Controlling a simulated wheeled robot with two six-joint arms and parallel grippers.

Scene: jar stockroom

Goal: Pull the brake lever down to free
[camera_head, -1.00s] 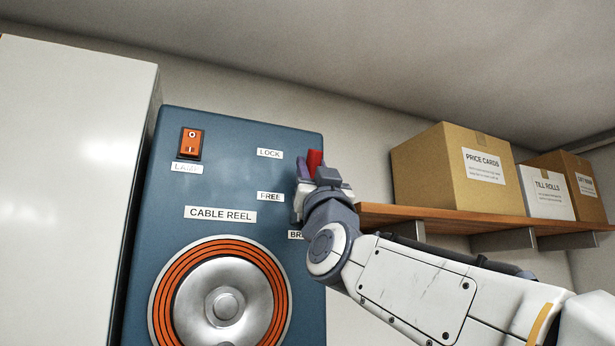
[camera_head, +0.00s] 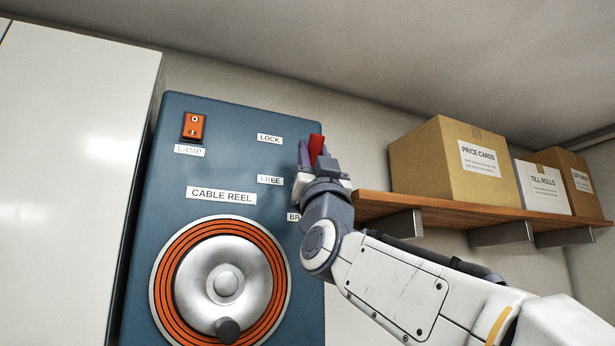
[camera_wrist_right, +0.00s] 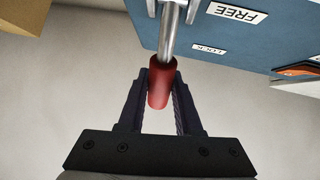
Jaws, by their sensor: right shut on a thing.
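The brake lever has a red grip (camera_head: 316,147) that shows at the right edge of the blue cable reel panel (camera_head: 240,120), just below the height of the LOCK label (camera_head: 270,139) and above the FREE label (camera_head: 270,180). In the right wrist view the red grip (camera_wrist_right: 158,90) sits at the end of a metal rod (camera_wrist_right: 174,35). My right gripper (camera_head: 314,160) is shut on the red grip, with one finger on each side of it. The lever's rod is hidden behind my gripper in the head view. My left gripper is not in view.
An orange lamp switch (camera_head: 193,126) is at the panel's top left. A reel drum with a crank knob (camera_head: 228,330) is below. A white cabinet (camera_head: 70,170) stands at left. A wooden shelf (camera_head: 440,211) with boxes (camera_head: 445,160) is at right, behind my arm.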

